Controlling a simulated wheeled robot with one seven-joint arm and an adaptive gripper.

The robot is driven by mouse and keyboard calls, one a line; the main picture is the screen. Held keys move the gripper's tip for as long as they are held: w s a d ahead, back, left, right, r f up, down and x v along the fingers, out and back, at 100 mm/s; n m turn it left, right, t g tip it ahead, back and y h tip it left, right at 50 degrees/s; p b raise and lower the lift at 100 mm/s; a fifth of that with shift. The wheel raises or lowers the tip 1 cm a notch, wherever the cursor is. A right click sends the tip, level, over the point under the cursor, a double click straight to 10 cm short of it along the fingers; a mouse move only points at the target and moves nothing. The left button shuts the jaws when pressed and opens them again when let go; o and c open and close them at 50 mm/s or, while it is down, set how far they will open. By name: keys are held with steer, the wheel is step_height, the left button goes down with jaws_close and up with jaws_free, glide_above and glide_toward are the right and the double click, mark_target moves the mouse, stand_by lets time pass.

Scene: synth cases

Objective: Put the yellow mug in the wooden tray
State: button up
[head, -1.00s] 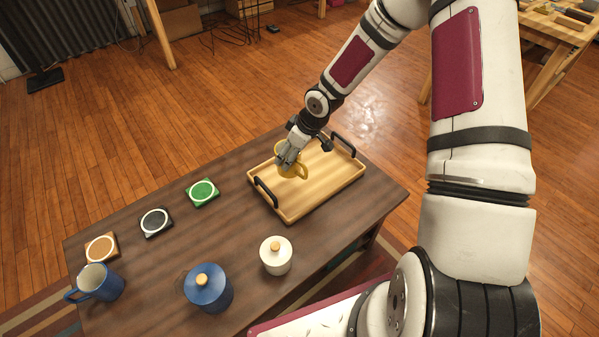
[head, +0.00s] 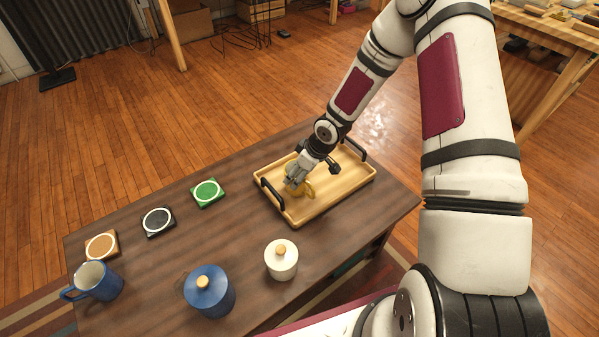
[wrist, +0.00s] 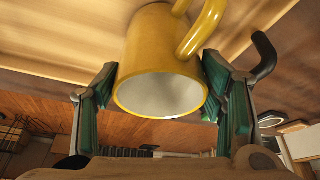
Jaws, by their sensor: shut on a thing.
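The yellow mug (head: 297,189) is at the wooden tray (head: 333,198), over its left part in the head view. My gripper (head: 292,181) is shut on the mug from above, partly hiding it. In the wrist view the mug (wrist: 160,70) sits between the two green-padded fingers of my gripper (wrist: 160,95), its pale open mouth facing the camera and its handle at the upper right. The tray's pale wood (wrist: 60,30) lies behind it. I cannot tell whether the mug touches the tray floor.
The tray has black handles at both ends. Green (head: 207,192), black (head: 158,221) and orange (head: 101,245) coasters lie to the left. A blue mug (head: 97,281), a blue lidded jar (head: 209,290) and a white lidded jar (head: 281,259) stand nearer the front.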

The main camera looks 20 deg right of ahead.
steer(key=o, duration=1.4)
steer(key=shift+r, duration=0.1)
steer(key=p+v, duration=0.5)
steer(key=v, duration=0.7)
steer(key=shift+r, duration=0.1)
steer(key=s+d+r+m+g+h, duration=0.1)
steer(key=s+d+r+m+h, duration=0.15)
steer(key=s+r, duration=0.65)
steer(key=s+d+r+m+g+h, duration=0.15)
steer(key=s+r+h, duration=0.35)
steer(key=r, duration=0.9)
steer(key=s+a+r+m+y, duration=0.1)
steer(key=s+a+r, duration=0.1)
steer(key=s, duration=0.5)
steer(key=s+a+r+m+y, duration=0.1)
steer(key=s+a+r+y, duration=0.1)
steer(key=s, duration=0.6)
steer(key=s+a+r+m+y, duration=0.1)
steer(key=s+a+r+m, duration=0.1)
steer(key=s, duration=0.6)
steer(key=shift+s+a+r+g, duration=0.1)
steer(key=shift+a+r+g, duration=0.2)
steer(key=shift+r, duration=0.6)
